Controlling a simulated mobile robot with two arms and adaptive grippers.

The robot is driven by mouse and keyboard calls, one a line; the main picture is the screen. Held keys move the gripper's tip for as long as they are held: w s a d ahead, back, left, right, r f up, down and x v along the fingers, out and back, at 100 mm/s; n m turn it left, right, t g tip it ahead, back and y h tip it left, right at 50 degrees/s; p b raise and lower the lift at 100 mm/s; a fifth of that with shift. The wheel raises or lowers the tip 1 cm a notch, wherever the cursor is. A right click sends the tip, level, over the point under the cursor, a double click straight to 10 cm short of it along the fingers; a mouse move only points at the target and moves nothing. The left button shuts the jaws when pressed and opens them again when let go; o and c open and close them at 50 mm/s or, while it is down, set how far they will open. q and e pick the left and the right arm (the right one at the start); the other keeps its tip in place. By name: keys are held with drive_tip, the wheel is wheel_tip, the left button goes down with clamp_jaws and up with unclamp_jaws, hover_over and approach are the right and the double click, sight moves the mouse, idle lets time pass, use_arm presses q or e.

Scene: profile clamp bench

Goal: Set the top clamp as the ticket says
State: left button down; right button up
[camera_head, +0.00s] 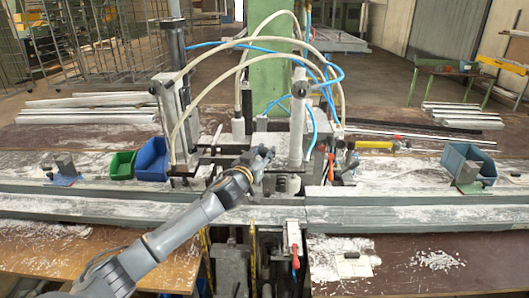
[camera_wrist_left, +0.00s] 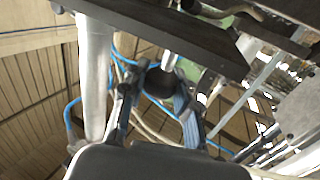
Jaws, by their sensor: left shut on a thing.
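My left gripper (camera_head: 262,156) reaches into the clamp machine at the middle of the bench. In the left wrist view its two fingers (camera_wrist_left: 160,98) are closed around a dark round knob (camera_wrist_left: 161,82) with a short bright metal rod beside it. In the head view the knob is hidden by the gripper. Upright metal cylinders with hoses stand on the machine, one at the left (camera_head: 172,115) and one right of the gripper (camera_head: 298,118). I cannot tell which part is the top clamp. A pale sheet (camera_head: 347,258) lies on the front right board; no writing is readable.
White and blue hoses arch over the machine. Green (camera_head: 122,165) and blue (camera_head: 152,160) bins stand left, another blue bin (camera_head: 468,162) right. A red-handled lever (camera_head: 294,250) hangs at the front. Long grey profile rails (camera_head: 410,213) run across the bench. White chips lie on the front right board.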

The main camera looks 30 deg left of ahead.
use_arm(q)
wheel_tip(320, 180, up, 4)
drive_tip(key=p, duration=0.2)
drive_tip(key=shift+w+f+p, duration=0.15)
drive_tip(key=shift+p, duration=0.25)
drive_tip(key=c, duration=1)
unclamp_jaws()
drive_tip(key=shift+s, duration=0.35)
drive_tip(key=shift+f, duration=0.1)
